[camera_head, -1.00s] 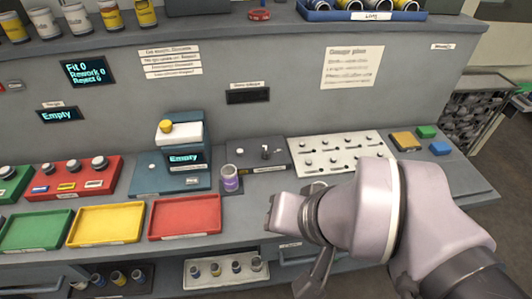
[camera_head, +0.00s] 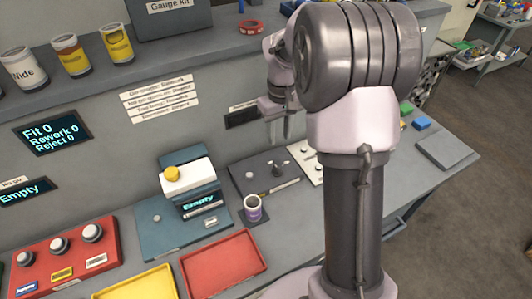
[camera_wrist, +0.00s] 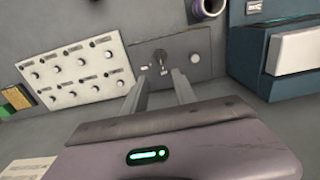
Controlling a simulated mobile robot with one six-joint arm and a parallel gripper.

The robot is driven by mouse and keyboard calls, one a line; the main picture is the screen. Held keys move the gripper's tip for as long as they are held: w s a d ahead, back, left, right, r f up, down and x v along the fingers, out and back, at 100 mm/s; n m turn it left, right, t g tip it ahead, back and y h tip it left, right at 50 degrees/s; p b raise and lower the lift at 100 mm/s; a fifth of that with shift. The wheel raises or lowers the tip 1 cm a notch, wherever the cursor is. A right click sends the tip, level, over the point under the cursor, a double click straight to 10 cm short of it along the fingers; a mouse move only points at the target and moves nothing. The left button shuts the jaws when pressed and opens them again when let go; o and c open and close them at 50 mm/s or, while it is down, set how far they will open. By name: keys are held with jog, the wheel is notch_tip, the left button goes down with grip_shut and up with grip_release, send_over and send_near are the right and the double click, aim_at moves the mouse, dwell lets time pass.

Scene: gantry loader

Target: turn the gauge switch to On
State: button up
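A dark grey panel (camera_head: 249,172) on the bench carries a dark lever-like switch (camera_head: 279,166) and a small pale knob (camera_head: 249,175). The wrist view shows the same panel (camera_wrist: 208,40), the switch (camera_wrist: 160,58) and the pale knob (camera_wrist: 195,58). The labels beside the switch are too small to read, so I cannot tell its setting. My gripper (camera_head: 280,130) hangs above the panel, fingers pointing down. In the wrist view its two fingers (camera_wrist: 158,76) are apart with nothing between them, and the switch shows just beyond the gap, apparently untouched.
A white panel with several knobs (camera_wrist: 68,97) lies beside the grey panel. A purple-banded cup (camera_head: 253,208) and a teal unit reading "Empty" (camera_head: 150,240) stand on the other side. The back wall with a dark display (camera_head: 240,118) is close behind my gripper.

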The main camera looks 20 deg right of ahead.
aim_at(277, 168)
notch_tip(277, 168, down, 14)
jog(key=b, duration=0.4)
jog(key=shift+f, duration=0.15)
grip_shut()
